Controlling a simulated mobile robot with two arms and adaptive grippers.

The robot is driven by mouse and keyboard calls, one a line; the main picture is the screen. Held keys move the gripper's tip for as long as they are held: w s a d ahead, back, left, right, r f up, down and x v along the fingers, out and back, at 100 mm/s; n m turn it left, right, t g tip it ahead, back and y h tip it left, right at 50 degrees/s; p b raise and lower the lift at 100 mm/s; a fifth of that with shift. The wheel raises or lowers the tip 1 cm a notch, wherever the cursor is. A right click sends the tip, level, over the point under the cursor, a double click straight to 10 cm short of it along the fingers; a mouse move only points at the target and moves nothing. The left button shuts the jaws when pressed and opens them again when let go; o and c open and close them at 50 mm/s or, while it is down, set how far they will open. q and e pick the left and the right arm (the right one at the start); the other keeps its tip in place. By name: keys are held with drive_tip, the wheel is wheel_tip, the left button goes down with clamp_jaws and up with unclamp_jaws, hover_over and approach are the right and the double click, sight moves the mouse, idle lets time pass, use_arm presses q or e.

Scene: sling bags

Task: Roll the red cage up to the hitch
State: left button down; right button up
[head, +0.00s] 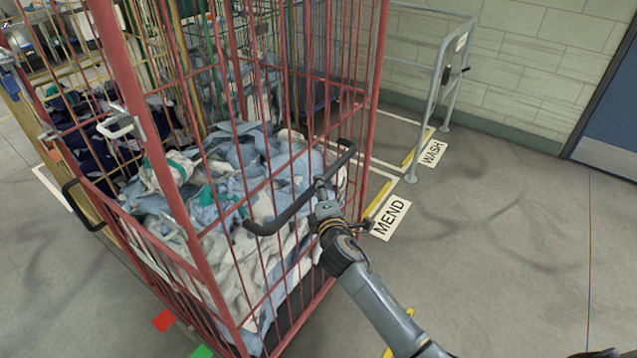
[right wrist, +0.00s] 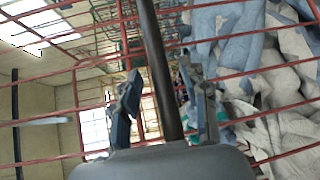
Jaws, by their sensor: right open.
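The red cage (head: 374,95) stands upright, filled with blue, white and green cloths (head: 235,190). A black push handle (head: 285,217) sticks out from its near side. My right gripper (head: 324,197) is at this handle. In the right wrist view its two fingers (right wrist: 165,100) stand apart, with the black bar (right wrist: 158,65) running between them; I cannot tell whether they touch it. A grey tubular rail (head: 427,108) with a black-knobbed lever (head: 452,73) stands right of the cage; I cannot tell whether it is the hitch. My left gripper is not in view.
Other cages crowd behind and left. Open floor (head: 500,250) lies right, up to the wall and blue door (head: 612,125).

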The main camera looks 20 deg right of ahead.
drive_tip(key=shift+w+d+f, duration=0.1)
drive_tip(key=shift+w, duration=0.7)
drive_tip(key=shift+w+d+f, duration=0.1)
drive_tip(key=shift+w, duration=0.65)
clamp_jaws()
